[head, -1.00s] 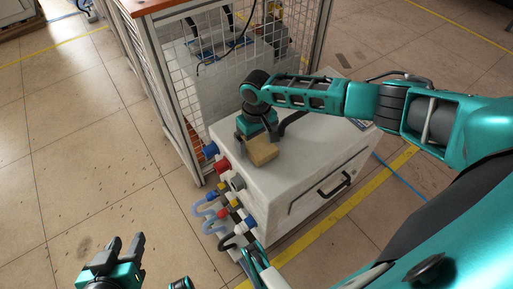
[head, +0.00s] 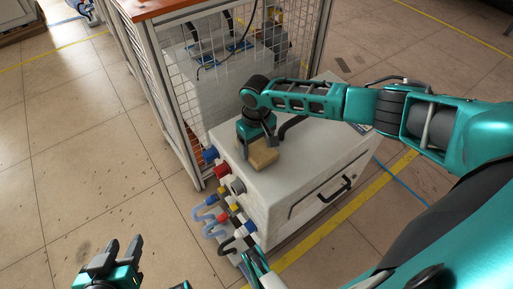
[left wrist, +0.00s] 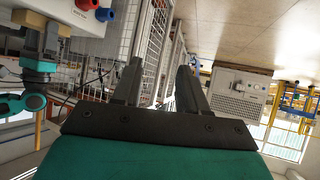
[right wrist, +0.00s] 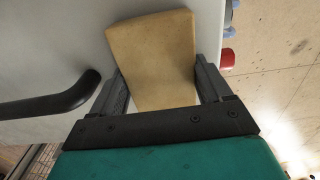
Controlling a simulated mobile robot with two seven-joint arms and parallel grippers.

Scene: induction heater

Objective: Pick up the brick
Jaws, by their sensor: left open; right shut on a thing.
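The brick (head: 263,154) is a tan block on the top of the white heater cabinet (head: 310,130), near its left front corner. My right gripper (head: 257,149) reaches down over it and is shut on it. In the right wrist view the brick (right wrist: 155,60) sits between the two fingers (right wrist: 160,95), with its far end sticking out past them. Whether it touches the cabinet top is hard to tell. My left gripper (head: 122,252) is open and empty, low at the left above the floor. Its fingers also show apart in the left wrist view (left wrist: 160,85).
A black handle (right wrist: 50,105) on the cabinet top is close beside the right gripper. Blue and red fittings with hoses (head: 215,168) stick out of the cabinet's left side. A wire mesh cage (head: 200,80) stands behind. Open floor (head: 90,160) lies to the left.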

